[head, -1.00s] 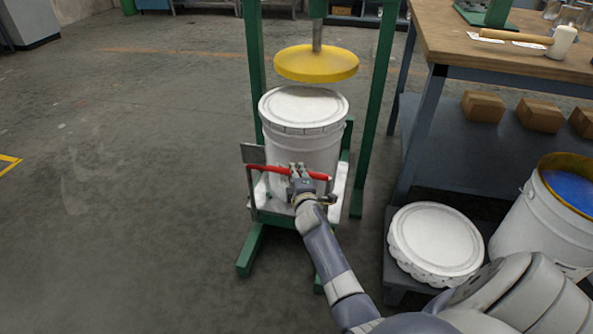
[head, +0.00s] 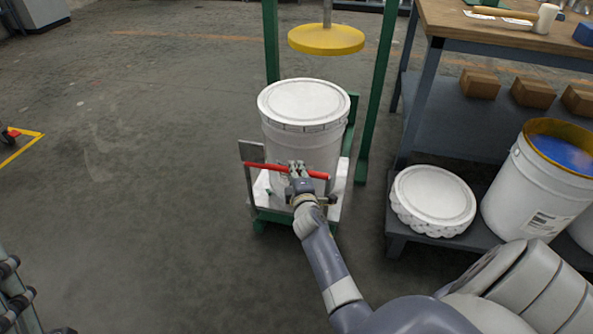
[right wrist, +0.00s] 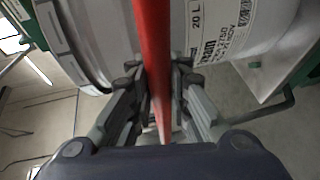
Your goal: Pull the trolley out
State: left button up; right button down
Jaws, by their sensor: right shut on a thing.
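The trolley (head: 342,200) is a low white platform on a green base, with a red handle bar (head: 262,169) on grey uprights. A white lidded pail (head: 304,104) stands upright on it. The trolley is in front of a green press frame (head: 375,100), whose yellow disc (head: 326,40) hangs behind and above the pail. My right gripper (head: 298,170) is shut around the handle's middle; the red bar (right wrist: 152,60) runs between its fingers in the right wrist view. A grey jointed piece with black knuckles at the lower left edge may be my left gripper; its jaws are unclear.
At right, a low dark platform (head: 397,240) holds a white lid stack (head: 432,199) and an open pail of blue paint (head: 530,195). A workbench (head: 500,38) with boxes (head: 480,83) on its shelf stands behind.

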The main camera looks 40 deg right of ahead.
jog(key=shift+s+a+f, duration=0.1)
jog(key=shift+a+f, duration=0.2)
jog(key=c, duration=1.5)
grip_release()
jog(key=shift+r, duration=0.25)
jog(key=shift+s, duration=0.2)
jog(key=v, duration=1.1)
jog(key=shift+s+a, duration=0.15)
jog(key=shift+s, duration=0.2)
